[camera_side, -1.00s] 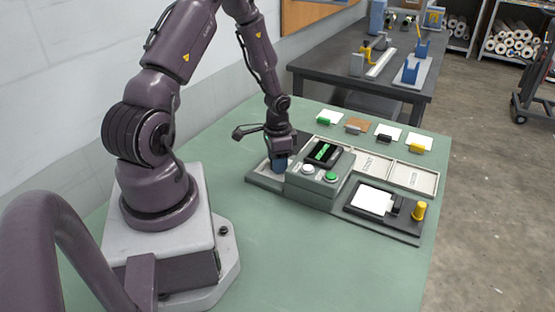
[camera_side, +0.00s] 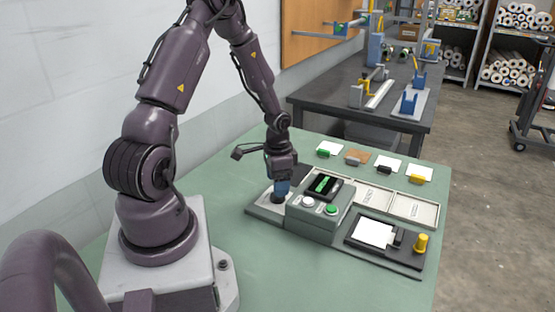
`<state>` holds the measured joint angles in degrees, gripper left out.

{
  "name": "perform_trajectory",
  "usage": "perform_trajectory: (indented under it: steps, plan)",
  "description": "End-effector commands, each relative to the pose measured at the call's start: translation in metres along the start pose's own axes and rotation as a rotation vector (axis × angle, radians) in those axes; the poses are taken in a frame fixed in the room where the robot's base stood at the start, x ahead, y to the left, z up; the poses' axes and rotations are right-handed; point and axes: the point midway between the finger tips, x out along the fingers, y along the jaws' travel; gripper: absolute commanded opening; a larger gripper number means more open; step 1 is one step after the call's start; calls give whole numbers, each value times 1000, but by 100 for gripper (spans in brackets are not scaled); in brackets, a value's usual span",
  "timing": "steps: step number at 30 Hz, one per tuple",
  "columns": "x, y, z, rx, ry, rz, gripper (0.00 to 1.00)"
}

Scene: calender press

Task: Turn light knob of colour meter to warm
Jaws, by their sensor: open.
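The colour meter (camera_side: 318,220) is a grey-green box with a dark screen showing green marks, a white button and a green button on top. A light grey plate (camera_side: 258,207) lies at its left side. A dark round knob (camera_side: 278,197) shows on this plate, partly covered from above. My gripper (camera_side: 282,188) points down over the knob, its blue fingers close to the knob's top. The jaws are open; I cannot tell whether they touch the knob. The knob's marking and the warm setting cannot be read.
Several clipped sample cards (camera_side: 388,165) lie behind. The green table's front is clear.

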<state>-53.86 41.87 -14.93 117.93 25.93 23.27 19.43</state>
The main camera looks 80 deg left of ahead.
Motion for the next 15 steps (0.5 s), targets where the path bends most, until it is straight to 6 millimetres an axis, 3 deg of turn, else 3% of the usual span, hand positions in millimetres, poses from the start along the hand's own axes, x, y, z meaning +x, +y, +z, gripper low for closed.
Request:
perform_trajectory:
  steps: [6, 15]
  plan:
    - [-52, -1, 0, -1, 3, -4, 68]
    - [-89, 0, 0, 1, 0, -1, 68]
